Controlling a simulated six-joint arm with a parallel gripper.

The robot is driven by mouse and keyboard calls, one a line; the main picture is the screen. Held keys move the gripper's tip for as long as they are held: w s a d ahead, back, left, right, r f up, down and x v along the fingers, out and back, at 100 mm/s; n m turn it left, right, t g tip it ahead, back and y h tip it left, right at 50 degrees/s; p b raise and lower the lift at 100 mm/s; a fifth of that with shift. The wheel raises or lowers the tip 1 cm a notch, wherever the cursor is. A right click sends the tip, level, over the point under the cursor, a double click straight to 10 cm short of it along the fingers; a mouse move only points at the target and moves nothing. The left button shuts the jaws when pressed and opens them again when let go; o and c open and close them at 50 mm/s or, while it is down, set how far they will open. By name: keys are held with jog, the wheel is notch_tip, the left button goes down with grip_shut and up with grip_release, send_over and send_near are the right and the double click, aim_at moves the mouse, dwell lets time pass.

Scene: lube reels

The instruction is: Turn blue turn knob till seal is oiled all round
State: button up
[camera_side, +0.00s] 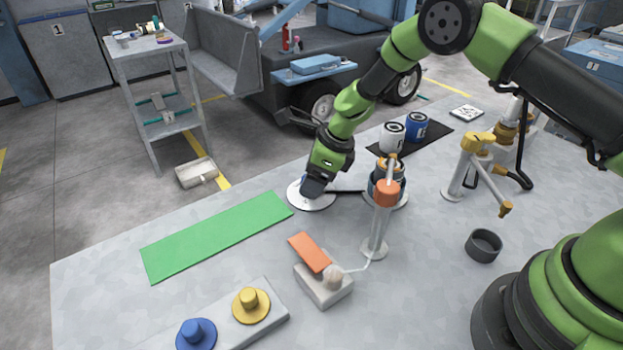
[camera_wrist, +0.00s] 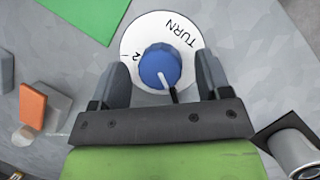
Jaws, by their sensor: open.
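The blue turn knob (camera_wrist: 159,66) sits at the centre of a white disc (camera_wrist: 137,36) lettered "TURN", with a dark pointer line at its lower edge. My gripper (camera_wrist: 160,72) is open, one finger on each side of the knob, with gaps between. In the side view my gripper (camera_side: 314,188) is low over the white disc (camera_side: 322,204) and hides the knob. A dark rod runs from there to a round stand (camera_side: 399,200) carrying a blue and orange part (camera_side: 378,183). An orange-headed post (camera_side: 388,193) partly hides that part. I cannot make out the seal or any oil.
An orange pedal (camera_side: 310,252) on a white block stands in front, with a tube to the post. A green mat (camera_side: 215,236) lies left. White (camera_side: 392,137) and blue (camera_side: 415,127) canisters stand behind. A dark cup (camera_side: 483,246) and yellow-topped stand (camera_side: 475,145) are right.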

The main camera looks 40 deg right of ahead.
jog(key=shift+w+a+f, duration=0.15)
jog(key=shift+a+f, duration=0.05)
jog(key=shift+f, duration=0.4)
jog(key=c, duration=0.9)
jog(key=shift+c, duration=0.2)
jog(key=shift+m, duration=0.3)
jog(key=shift+m+t+h, duration=0.5)
jog(key=shift+m+h, duration=0.4)
jog(key=shift+m, duration=1.8)
jog(key=o, duration=0.9)
